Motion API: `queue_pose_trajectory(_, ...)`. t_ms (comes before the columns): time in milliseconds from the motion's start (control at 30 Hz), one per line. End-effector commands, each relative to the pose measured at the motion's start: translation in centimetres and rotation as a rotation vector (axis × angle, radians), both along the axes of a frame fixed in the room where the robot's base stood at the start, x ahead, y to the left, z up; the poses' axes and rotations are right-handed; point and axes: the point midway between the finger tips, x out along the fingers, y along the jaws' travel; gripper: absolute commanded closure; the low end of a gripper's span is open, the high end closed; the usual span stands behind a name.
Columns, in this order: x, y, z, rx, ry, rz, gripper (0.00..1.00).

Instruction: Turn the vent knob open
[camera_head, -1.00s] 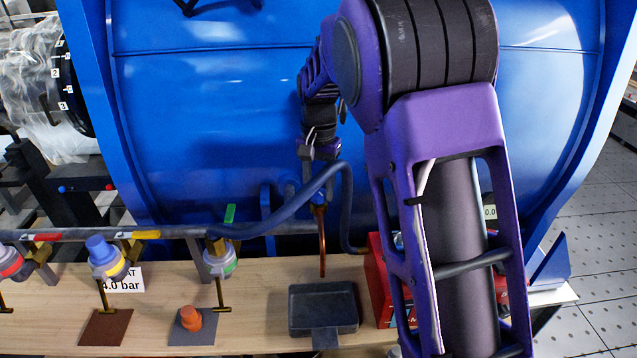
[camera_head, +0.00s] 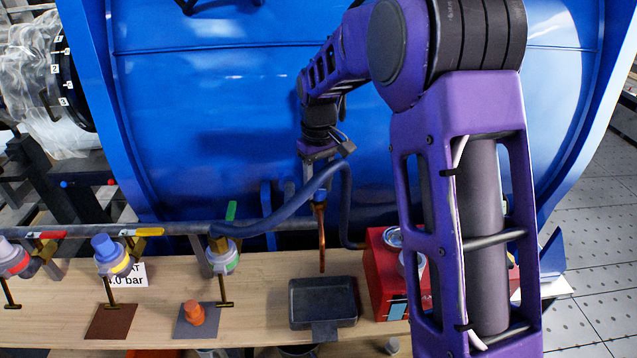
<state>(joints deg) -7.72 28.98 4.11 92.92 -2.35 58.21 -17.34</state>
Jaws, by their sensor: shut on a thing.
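My gripper (camera_head: 314,180) points down in front of the blue tank (camera_head: 220,120), right of the middle of the pipe rack. It is shut on a small blue part, seemingly the vent knob (camera_head: 320,193), at the top of a copper tube (camera_head: 322,240). My fingers and wrist hide most of the knob, so its turn angle cannot be read. The copper tube hangs down with its lower end above a dark tray (camera_head: 323,324) on the wooden bench (camera_head: 260,290).
A blue hose (camera_head: 285,208) arches close behind my gripper. A red box (camera_head: 378,290) with round gauges stands on the right, partly behind my arm. Valves with coloured bands line the pipe (camera_head: 75,234) at left. An orange plug (camera_head: 193,313) stands on a grey pad.

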Motion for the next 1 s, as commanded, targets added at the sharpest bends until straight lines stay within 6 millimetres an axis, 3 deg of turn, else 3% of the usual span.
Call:
queue_pose_trajectory(500,0.09,-0.04,0.07,0.001,-0.003,0.456,1.0)
queue_pose_trajectory(1000,0.11,-0.01,0.08,0.001,-0.003,0.666,1.0)
